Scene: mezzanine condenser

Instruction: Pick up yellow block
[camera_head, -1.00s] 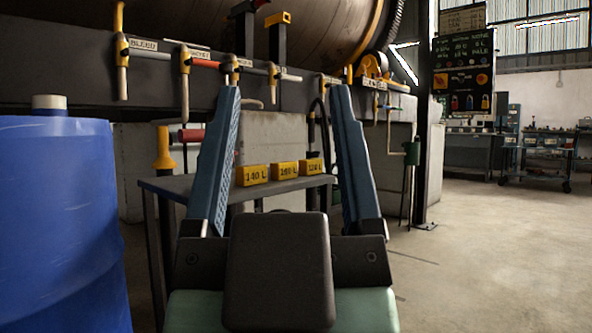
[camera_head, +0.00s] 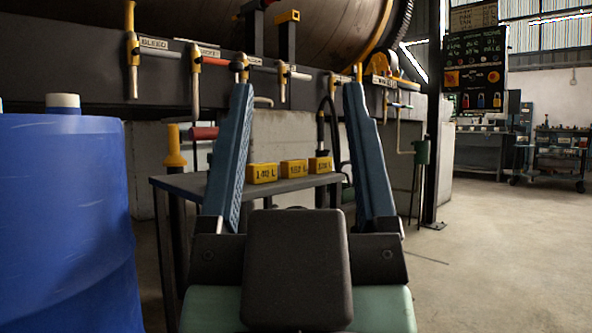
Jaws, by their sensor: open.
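Three yellow blocks stand in a row on a dark table (camera_head: 200,184) ahead. The left block (camera_head: 262,174) is marked 140 L, and the middle block (camera_head: 294,169) and right block (camera_head: 320,165) carry smaller labels that are hard to read. My gripper (camera_head: 298,92) is open and empty, with its two blue fingers pointing up and forward. In the picture the blocks lie between the fingers, farther off, and nothing touches them. My gripper hides part of the table's front and right side.
A large blue barrel (camera_head: 65,225) with a white cap stands close at the left. Pipes and valves (camera_head: 133,50) run along a dark beam under a big tank (camera_head: 340,30). A dark post (camera_head: 433,130) stands right of the table. The floor (camera_head: 490,260) at the right is clear.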

